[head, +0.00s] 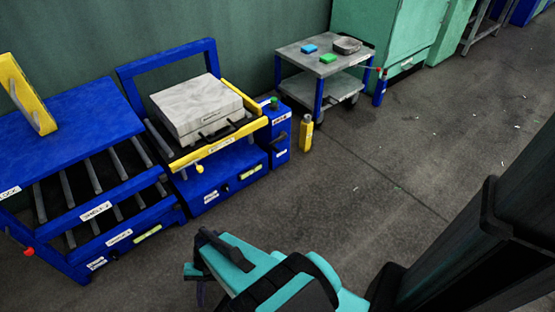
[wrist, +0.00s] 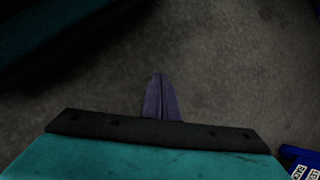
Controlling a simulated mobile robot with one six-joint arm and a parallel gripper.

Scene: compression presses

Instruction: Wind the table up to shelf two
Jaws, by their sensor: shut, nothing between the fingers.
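The lift table (head: 176,163) stands left of centre in the head view, with a blue frame and a yellow front edge. A large grey block (head: 197,105) with a dark handle rests on its top. A yellow knob (head: 199,169) shows below the front edge. The blue rack (head: 70,110) stands close on its left, with a label reading shelf 2 (head: 96,211). I cannot tell whether the tabletop is level with that shelf. My gripper (wrist: 160,90) is shut and empty over bare floor, in front of the table and apart from it.
A blue box with a green knob (head: 273,103) adjoins the table's right side. A yellow bottle (head: 306,133) stands on the floor beside it.

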